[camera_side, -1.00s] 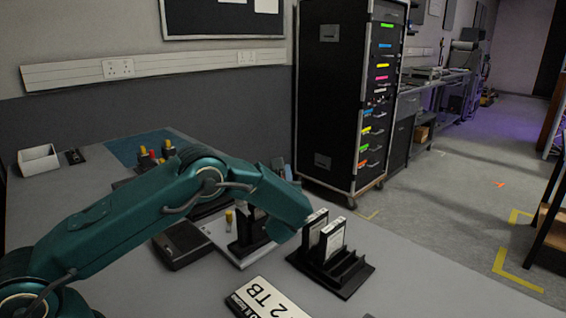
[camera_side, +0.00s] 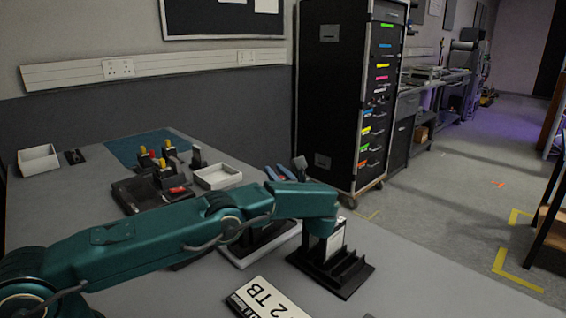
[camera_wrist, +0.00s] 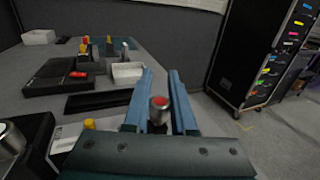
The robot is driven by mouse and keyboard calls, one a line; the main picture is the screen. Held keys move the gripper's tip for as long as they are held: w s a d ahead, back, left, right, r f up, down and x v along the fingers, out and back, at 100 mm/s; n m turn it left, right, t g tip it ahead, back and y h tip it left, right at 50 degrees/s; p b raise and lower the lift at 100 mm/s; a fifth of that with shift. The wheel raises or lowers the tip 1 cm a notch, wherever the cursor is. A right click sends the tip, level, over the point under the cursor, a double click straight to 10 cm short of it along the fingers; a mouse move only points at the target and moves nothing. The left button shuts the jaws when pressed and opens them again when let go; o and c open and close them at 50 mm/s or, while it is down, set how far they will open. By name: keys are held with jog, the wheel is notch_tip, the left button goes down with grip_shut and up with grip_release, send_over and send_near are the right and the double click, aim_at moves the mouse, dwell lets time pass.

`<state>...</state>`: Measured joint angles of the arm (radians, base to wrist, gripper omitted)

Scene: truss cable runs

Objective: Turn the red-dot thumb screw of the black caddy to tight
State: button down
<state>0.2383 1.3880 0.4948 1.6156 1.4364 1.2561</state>
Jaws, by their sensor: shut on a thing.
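In the wrist view the two blue fingers of my gripper (camera_wrist: 160,97) are on either side of a round metal thumb screw (camera_wrist: 159,113). It has a red dot (camera_wrist: 161,100) on its end, facing the camera. The fingers are shut on it. A dark part shows just below the screw; most of the black caddy is hidden by my gripper, and whether the screw is tight cannot be seen. In the side view my arm reaches across the bench and hides the screw. A black rack (camera_side: 345,272) stands beside it, holding a white-labelled drive (camera_side: 336,241).
A white tray (camera_side: 218,178), a black case (camera_side: 135,198) and yellow-capped pieces (camera_side: 168,144) lie farther back. A "2 TB" card (camera_side: 270,300) lies in front. A metal knob (camera_wrist: 10,141) on a black block is close at left in the wrist view. A tall cabinet (camera_side: 330,90) stands behind.

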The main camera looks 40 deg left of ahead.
jog(key=c, duration=0.7)
grip_release()
jog(key=s+a+r, duration=0.2)
jog(key=r, duration=0.1)
jog(key=s+a+r, duration=0.3)
jog(key=r, duration=0.1)
jog(key=s+a+r, duration=0.3)
jog(key=r, duration=0.1)
jog(key=shift+a, duration=0.25)
